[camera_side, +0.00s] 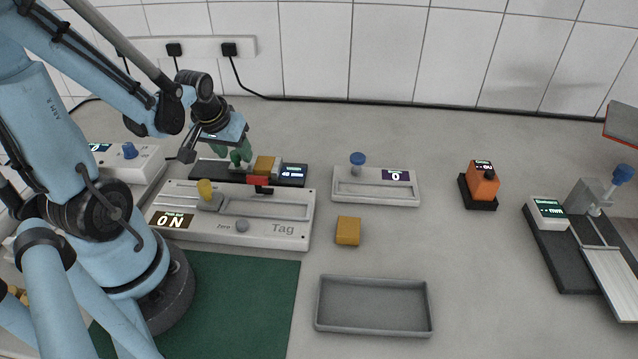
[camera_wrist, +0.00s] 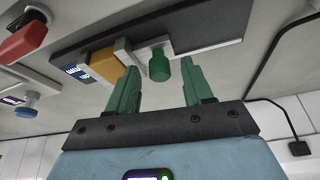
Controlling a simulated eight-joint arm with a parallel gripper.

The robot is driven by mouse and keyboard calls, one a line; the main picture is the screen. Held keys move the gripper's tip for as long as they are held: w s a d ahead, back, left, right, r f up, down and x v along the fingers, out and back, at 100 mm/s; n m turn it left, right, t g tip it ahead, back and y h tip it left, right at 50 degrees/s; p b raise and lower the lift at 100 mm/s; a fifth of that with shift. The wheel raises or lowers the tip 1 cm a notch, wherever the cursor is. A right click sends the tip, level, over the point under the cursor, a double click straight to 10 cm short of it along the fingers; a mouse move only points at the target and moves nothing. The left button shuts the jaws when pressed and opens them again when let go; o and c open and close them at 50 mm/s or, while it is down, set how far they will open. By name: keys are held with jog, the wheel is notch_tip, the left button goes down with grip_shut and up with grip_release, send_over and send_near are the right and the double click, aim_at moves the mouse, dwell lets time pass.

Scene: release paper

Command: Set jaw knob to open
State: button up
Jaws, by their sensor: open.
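A black jaw fixture (camera_side: 235,176) lies behind the white panel in the side view. It holds a yellow block (camera_side: 265,165) against a light grey jaw, beside a small lit display (camera_side: 292,173). My gripper (camera_side: 238,158) is over the left part of this fixture, its green fingers pointing down. In the wrist view the fixture (camera_wrist: 205,22) carries a green knob (camera_wrist: 159,66). My open gripper (camera_wrist: 160,72) has one finger on each side of this knob, with gaps showing. The yellow block (camera_wrist: 105,66) is beside it. The knob is hidden in the side view.
The white panel (camera_side: 290,215), with yellow lever (camera_side: 206,192) and red piece (camera_side: 258,181), stands close in front of the fixture. A blue-knobbed unit (camera_side: 375,197), loose yellow block (camera_side: 348,231), grey tray (camera_side: 373,331) and orange device (camera_side: 482,186) are to the right.

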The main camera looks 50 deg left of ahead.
jog(key=shift+c, duration=0.5)
grip_shut()
jog(key=shift+s+a, duration=1.3)
jog(key=shift+o, duration=0.5)
grip_release()
jog(key=shift+d+r, duration=0.1)
jog(key=v, duration=1.1)
jog(key=shift+r, duration=0.4)
